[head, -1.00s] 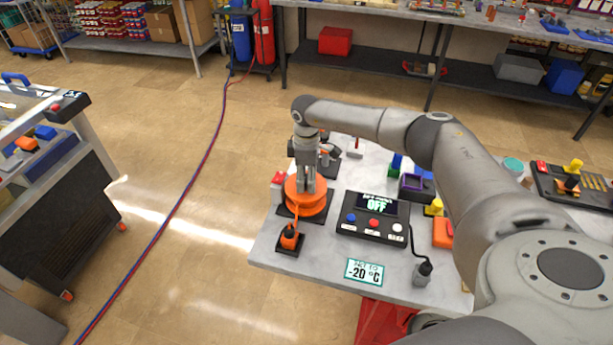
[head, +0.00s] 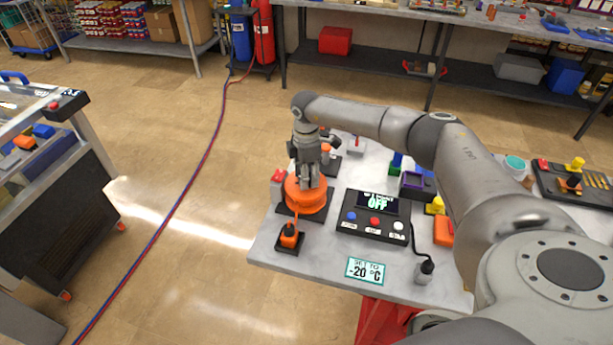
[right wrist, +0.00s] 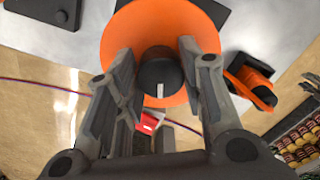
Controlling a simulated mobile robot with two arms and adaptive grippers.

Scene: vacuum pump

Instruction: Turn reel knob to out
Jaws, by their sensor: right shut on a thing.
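The orange reel (head: 305,200) sits on a dark base near the left edge of the table. Its black knob (right wrist: 160,70), with a white pointer line, shows in the right wrist view. The line lies toward the bottom of that picture. My right gripper (head: 310,182) comes down on the reel from above. In the right wrist view my right gripper (right wrist: 157,62) has one finger on each side of the knob and is shut on it. The knob is hidden by the fingers in the head view. My left gripper is not in view.
A control box (head: 374,216) with an OFF display stands right of the reel. A small orange part on a black base (head: 289,238) is in front of it. A "-20 °C" card (head: 365,271) lies near the front edge. My right arm spans the table.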

